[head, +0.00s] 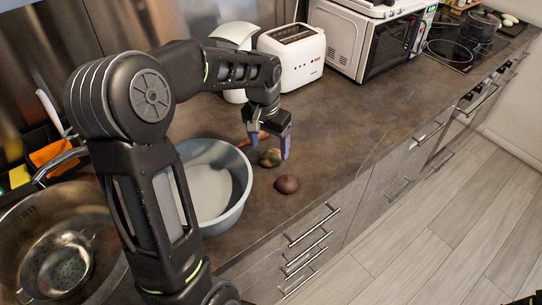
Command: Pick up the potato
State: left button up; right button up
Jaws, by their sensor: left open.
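A mottled yellow-brown potato (271,158) lies on the dark countertop, to the right of the grey bowl. My left gripper (268,151) points down over it. Its purple-tipped fingers are open, one on each side of the potato in the picture. I cannot tell whether either finger touches it.
A reddish-brown round item (287,184) lies just in front of the potato, near the counter edge. An orange item (262,136) is partly hidden behind the gripper. A grey bowl (241,205) stands left, a toaster (300,65) and microwave (372,45) behind. Counter (355,120) to the right is clear.

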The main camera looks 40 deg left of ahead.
aim_at(270, 153)
pick_arm(q)
jog(key=shift+w+f+p, duration=0.15)
jog(key=shift+f, duration=0.85)
jog(key=shift+w+f+p, duration=0.15)
jog(key=shift+f, duration=0.8)
jog(key=c, duration=1.5)
